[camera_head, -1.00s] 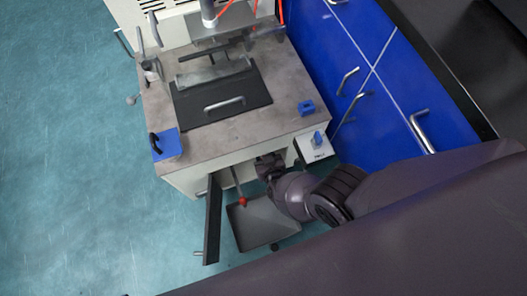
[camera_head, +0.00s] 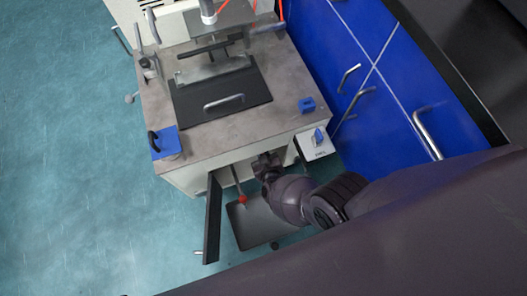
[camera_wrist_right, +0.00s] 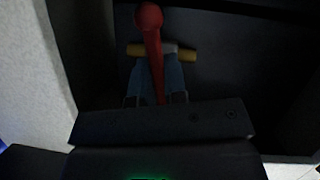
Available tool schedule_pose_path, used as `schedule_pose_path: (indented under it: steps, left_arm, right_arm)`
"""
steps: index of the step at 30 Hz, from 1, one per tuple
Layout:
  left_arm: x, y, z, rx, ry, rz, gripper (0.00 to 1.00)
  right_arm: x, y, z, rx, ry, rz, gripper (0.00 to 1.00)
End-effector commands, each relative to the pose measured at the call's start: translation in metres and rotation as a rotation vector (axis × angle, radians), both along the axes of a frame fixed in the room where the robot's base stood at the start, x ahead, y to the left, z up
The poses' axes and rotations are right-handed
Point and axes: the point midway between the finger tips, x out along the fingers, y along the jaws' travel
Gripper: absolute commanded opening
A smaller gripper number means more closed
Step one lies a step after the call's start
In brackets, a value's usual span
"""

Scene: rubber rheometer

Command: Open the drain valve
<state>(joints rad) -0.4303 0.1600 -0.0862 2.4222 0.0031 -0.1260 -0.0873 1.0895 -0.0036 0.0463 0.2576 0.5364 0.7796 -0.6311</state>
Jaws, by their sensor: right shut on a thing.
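My right gripper (camera_head: 264,160) reaches into the open lower compartment of the rheometer (camera_head: 185,183), its fingertips largely hidden from the head camera. The lever's red knob (camera_head: 242,199) shows left of the gripper in the head view. My left gripper is not in view.
The compartment's dark door (camera_head: 212,220) stands open left of my arm. A grey tray (camera_head: 257,225) lies below the gripper. The teal floor (camera_head: 75,170) at left is clear.

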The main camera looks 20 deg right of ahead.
Motion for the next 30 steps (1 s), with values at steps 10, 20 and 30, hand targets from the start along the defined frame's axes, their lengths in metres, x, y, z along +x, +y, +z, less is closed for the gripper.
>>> schedule_pose_path:
  steps: [10,20,30]
  left_arm:
    - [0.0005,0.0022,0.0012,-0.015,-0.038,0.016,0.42]
    - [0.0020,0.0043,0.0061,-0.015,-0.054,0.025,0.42]
    - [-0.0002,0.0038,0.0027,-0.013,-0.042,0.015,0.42]
  right_arm:
    - [0.0008,0.0023,-0.0013,-0.211,-0.001,-0.002,0.00]
    - [0.0029,0.0023,0.0011,-0.251,-0.003,0.000,0.00]
    - [0.0021,0.0023,0.0004,-0.250,-0.002,-0.001,0.38]
